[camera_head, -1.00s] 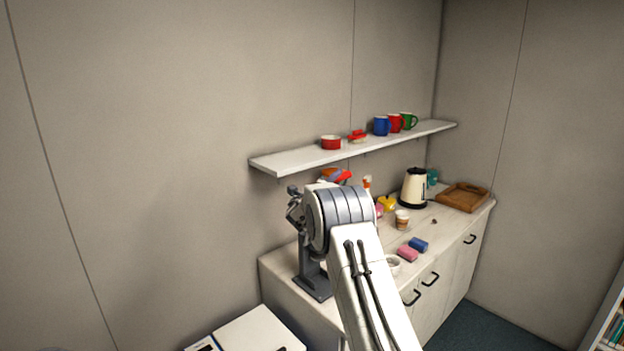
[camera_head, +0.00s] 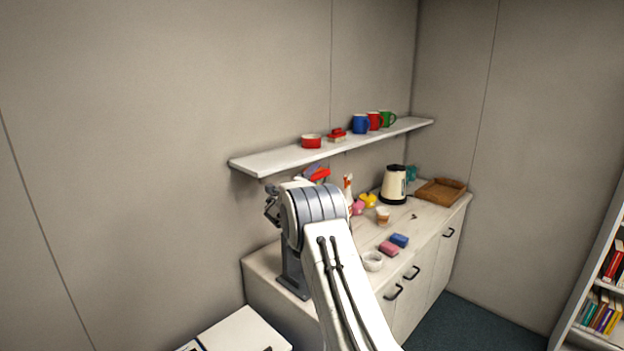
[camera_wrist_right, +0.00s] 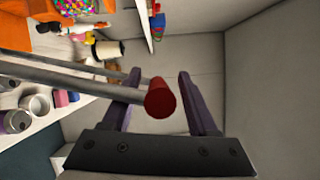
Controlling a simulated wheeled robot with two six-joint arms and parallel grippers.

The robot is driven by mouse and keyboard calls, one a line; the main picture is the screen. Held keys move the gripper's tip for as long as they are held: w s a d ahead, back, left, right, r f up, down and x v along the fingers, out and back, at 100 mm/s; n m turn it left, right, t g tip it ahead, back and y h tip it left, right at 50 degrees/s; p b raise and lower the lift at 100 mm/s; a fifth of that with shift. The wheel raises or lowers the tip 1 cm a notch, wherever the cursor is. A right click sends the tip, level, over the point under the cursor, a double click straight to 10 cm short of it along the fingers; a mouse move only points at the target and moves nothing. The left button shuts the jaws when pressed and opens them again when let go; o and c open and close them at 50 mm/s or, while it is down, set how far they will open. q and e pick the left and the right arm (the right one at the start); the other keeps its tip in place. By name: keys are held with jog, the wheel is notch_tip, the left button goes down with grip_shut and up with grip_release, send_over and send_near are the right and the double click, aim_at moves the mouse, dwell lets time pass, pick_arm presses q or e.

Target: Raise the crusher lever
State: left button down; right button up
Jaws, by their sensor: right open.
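The crusher's grey base (camera_head: 292,275) stands at the left end of the counter, mostly hidden behind my right arm in the head view. In the right wrist view its lever shows as grey bars (camera_wrist_right: 65,77) ending in a round red grip (camera_wrist_right: 160,98). My right gripper (camera_wrist_right: 159,78) is open, with one dark purple finger on each side of the red grip in this view. Whether either finger touches the grip I cannot tell. In the head view a red piece (camera_head: 319,174) shows just above my right wrist. My left gripper is out of view.
A wall shelf (camera_head: 270,160) with mugs runs close behind and above my right wrist. On the counter (camera_head: 425,228) are a kettle (camera_head: 393,185), a wooden tray (camera_head: 440,191), a cup, a bowl and blue and pink blocks. A bookcase (camera_head: 592,290) stands at the right.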

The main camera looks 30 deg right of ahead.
jog(key=shift+s+a+f, duration=0.15)
jog(key=shift+a, duration=0.1)
jog(key=b+v, duration=0.5)
jog(key=v, duration=0.4)
jog(key=shift+s+a, duration=0.25)
jog(key=shift+a, duration=0.05)
jog(key=s+a+f+m+g+y+b, duration=0.1)
jog(key=s+a+f+m+g+y, duration=0.2)
jog(key=s+a+m, duration=0.35)
jog(key=s+a+f+m+g+y+b, duration=0.1)
jog(key=s+a+f+m+y, duration=0.2)
jog(key=s+a+f+m, duration=0.4)
jog(key=s+a+f+m+g+y+b, duration=0.1)
jog(key=s+a+f+m+g+y, duration=0.15)
jog(key=s+a+m, duration=0.45)
jog(key=s+a+f+m+g+y, duration=0.1)
jog(key=s+a+m, duration=0.3)
jog(key=s, duration=0.4)
jog(key=s+a+f+m+g+y+b, duration=0.1)
jog(key=s+a+f+m+g+y, duration=0.1)
jog(key=s+a+f+m+y, duration=0.2)
jog(key=s+a+f+m+g+y, duration=0.1)
jog(key=s+a+f+m+y, duration=0.1)
jog(key=s+a+m, duration=0.3)
jog(key=s+a+y, duration=0.1)
jog(key=s+a, duration=0.3)
jog(key=s, duration=0.4)
jog(key=shift+s+f, duration=0.25)
jog(key=shift+f, duration=0.05)
